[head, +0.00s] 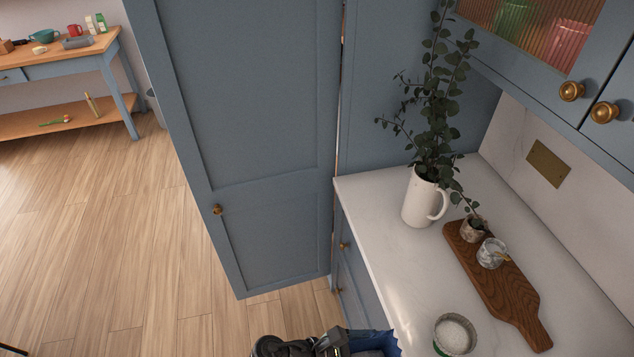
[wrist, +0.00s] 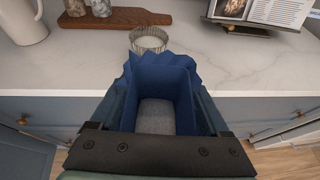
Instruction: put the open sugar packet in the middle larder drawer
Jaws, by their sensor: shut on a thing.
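The open sugar packet is blue with a jagged torn top, and pale sugar shows inside it in the wrist view (wrist: 187,88). My gripper (wrist: 160,118) is shut on it, with a finger at each side, and holds it mouth up in front of the counter edge. In the head view the packet (head: 388,342) and my gripper (head: 335,341) show at the bottom edge, partly cut off. A tall blue larder door (head: 245,110) with a brass knob stands out from the wall, apparently swung open. The middle larder drawer is not visible.
The pale counter (head: 385,255) holds a white jug with foliage (head: 420,200), a wooden board (head: 490,275) with small pots, and a round container of white stuff (head: 455,336). Base drawers (head: 357,270) lie below. A wooden side table (head: 60,60) stands far left; the floor between is clear.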

